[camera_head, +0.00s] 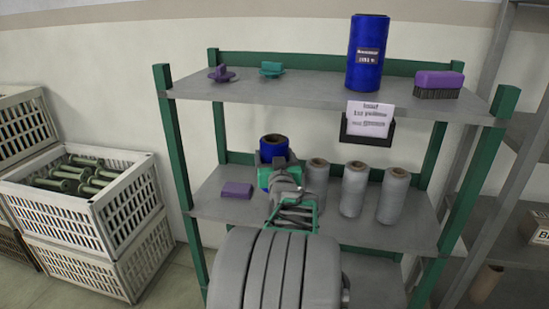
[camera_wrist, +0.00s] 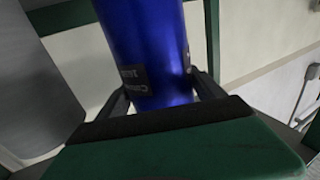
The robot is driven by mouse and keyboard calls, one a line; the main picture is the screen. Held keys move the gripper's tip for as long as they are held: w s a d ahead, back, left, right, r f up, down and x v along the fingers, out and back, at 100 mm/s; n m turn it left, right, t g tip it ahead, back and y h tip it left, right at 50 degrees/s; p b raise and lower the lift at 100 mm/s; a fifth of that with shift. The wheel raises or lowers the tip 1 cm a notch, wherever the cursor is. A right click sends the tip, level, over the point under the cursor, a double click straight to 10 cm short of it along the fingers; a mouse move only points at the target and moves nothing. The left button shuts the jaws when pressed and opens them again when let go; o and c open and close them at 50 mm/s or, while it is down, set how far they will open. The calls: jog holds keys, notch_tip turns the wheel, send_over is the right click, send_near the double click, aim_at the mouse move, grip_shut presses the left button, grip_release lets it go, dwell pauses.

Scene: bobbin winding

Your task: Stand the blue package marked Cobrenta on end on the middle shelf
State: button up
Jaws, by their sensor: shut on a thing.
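The blue package (camera_head: 274,146) is a blue cylinder with a brown core end showing at its top. It is upright at the middle shelf (camera_head: 210,205), left of the grey spools. In the wrist view the blue package (camera_wrist: 150,45) stands between my fingers, with a dark label partly seen whose text I can only partly read. My gripper (camera_head: 273,172) is shut on it; the fingers also show in the wrist view (camera_wrist: 162,92). My gripper and arm hide its lower part in the head view, so I cannot tell whether its base touches the shelf.
Several grey spools (camera_head: 354,190) stand right of the package. A purple block (camera_head: 237,190) lies to its left. Another blue cylinder (camera_head: 367,55), a purple brush (camera_head: 438,82) and small clamps (camera_head: 271,69) are on the top shelf, close above. A white crate (camera_head: 125,200) is left.

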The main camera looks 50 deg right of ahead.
dwell(0.3)
notch_tip(320, 180, down, 5)
jog(key=b, duration=0.5)
jog(key=shift+r, duration=0.15)
dwell(0.5)
jog(key=o, duration=1.7)
jog(key=v, duration=0.7)
jog(key=shift+s+a, duration=0.25)
